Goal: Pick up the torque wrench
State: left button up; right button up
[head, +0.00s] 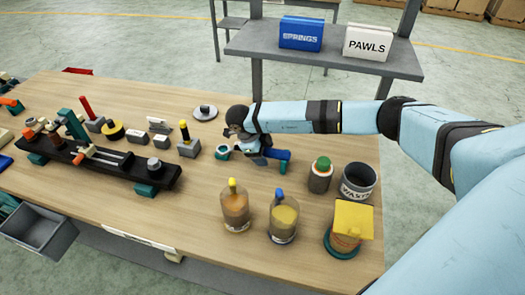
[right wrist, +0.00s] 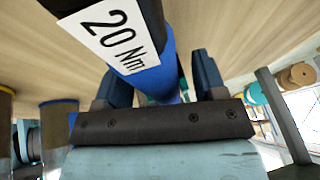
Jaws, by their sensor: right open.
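The torque wrench (right wrist: 110,30) fills the middle of the right wrist view, with a dark shaft, a white "20 Nm" label and a blue grip (right wrist: 158,75). In the head view its blue end (head: 277,154) shows on the wooden table, right of my right gripper (head: 254,150). The rest of it there is largely hidden by the gripper. My right gripper (right wrist: 162,82) is open, with one dark finger on each side of the blue grip. Whether a finger touches the grip cannot be told. My left gripper is not in view.
Right of and in front of the wrench stand a green-capped container (head: 320,176), a waste bin (head: 358,182), two bottles (head: 236,207) (head: 284,217) and a yellow-topped container (head: 347,228). A dark fixture rail (head: 100,160) and small blocks lie left. Behind is a grey shelf (head: 330,57).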

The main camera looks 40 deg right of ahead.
grip_shut()
jog(key=shift+r, duration=0.1)
jog(key=shift+w+r, duration=0.1)
jog(key=shift+r, duration=0.4)
notch_tip(320, 180, up, 19)
jog(key=b, duration=0.1)
jog(key=shift+b, duration=0.3)
